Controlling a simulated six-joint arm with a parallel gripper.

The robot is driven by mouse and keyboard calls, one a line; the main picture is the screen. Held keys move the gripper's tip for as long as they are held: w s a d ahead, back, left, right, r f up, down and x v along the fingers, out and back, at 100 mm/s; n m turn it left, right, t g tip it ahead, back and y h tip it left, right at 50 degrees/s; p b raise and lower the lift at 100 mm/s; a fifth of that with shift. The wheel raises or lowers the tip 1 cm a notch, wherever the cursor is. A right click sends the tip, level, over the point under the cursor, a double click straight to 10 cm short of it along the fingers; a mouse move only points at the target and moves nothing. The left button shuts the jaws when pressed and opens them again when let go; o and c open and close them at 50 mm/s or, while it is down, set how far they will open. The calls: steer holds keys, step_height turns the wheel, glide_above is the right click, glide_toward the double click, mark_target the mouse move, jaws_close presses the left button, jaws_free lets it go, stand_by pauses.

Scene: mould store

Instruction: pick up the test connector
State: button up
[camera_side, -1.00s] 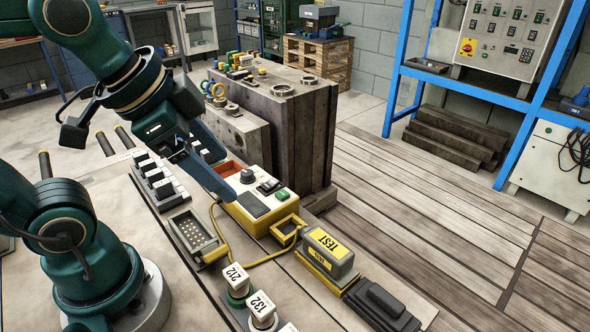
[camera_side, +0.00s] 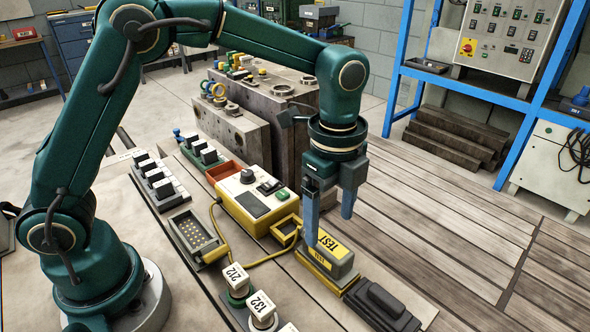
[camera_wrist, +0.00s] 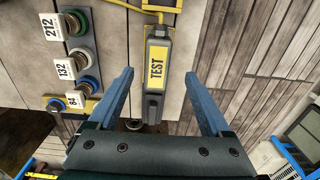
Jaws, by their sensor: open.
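The test connector (camera_side: 333,262) is a grey block with a yellow TEST label. It sits in a yellow-edged holder (camera_side: 318,277) near the bench's right edge in the side view. In the wrist view the test connector (camera_wrist: 155,84) lies ahead, between the lines of the two fingers. My gripper (camera_side: 329,232) has blue fingers, points down and is open and empty above the connector. In the wrist view my gripper (camera_wrist: 163,88) has its fingers spread on either side of the connector, with a gap on both sides.
A black block (camera_side: 382,304) lies in front of the connector. A yellow tester box (camera_side: 258,199) with a cable (camera_side: 262,258) stands behind it. Tagged plugs 212 (camera_side: 236,284) and 132 (camera_side: 262,312) stand to the left. A tall grey mould (camera_side: 293,130) rises behind.

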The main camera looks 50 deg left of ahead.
mark_target(328, 242)
steer(key=shift+s+d+f, duration=0.15)
steer(key=shift+s+f, duration=0.05)
steer(key=shift+f, duration=2.65)
jaws_close()
